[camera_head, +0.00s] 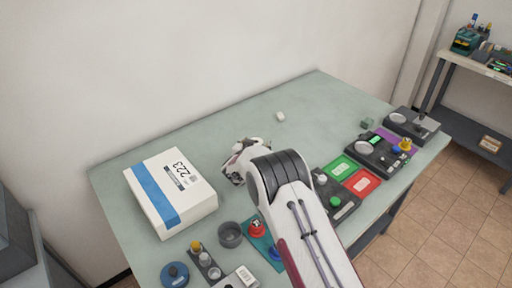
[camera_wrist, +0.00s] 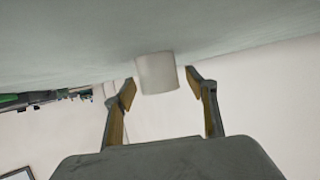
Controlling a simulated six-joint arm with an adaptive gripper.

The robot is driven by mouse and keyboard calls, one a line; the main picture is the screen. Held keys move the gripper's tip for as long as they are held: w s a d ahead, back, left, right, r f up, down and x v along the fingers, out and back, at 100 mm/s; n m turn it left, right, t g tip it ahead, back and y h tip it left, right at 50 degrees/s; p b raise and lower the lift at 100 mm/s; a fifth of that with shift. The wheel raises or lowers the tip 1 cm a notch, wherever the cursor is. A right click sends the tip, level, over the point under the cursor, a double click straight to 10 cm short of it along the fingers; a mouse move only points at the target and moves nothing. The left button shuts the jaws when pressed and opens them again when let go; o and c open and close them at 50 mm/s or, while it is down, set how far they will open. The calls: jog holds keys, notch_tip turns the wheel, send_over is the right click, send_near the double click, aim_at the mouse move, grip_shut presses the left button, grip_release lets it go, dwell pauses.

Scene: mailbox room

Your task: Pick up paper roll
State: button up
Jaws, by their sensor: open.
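The paper roll looks like a small plain white cylinder (camera_head: 280,116), alone on the green table near its back edge. In the wrist view the white cylinder (camera_wrist: 157,72) shows against the table surface, which fills the top of that upside-down picture. My gripper (camera_wrist: 160,84) is open, with one finger to each side of the roll in the picture. The roll appears just ahead of the fingertips, and no contact shows.
A white box labelled 223 (camera_head: 172,192) lies on the left of the table (camera_head: 215,135). Small containers stand at the front. Green and red pads (camera_head: 361,182) and dark devices (camera_head: 378,153) line the right side. The table around the roll is clear; the wall is behind it.

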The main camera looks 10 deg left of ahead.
aim_at(256, 142)
jog(key=shift+c, duration=0.4)
jog(key=c, duration=1.2)
jog(key=shift+o, duration=0.2)
jog(key=shift+r, duration=0.15)
jog(key=shift+r, duration=4.9)
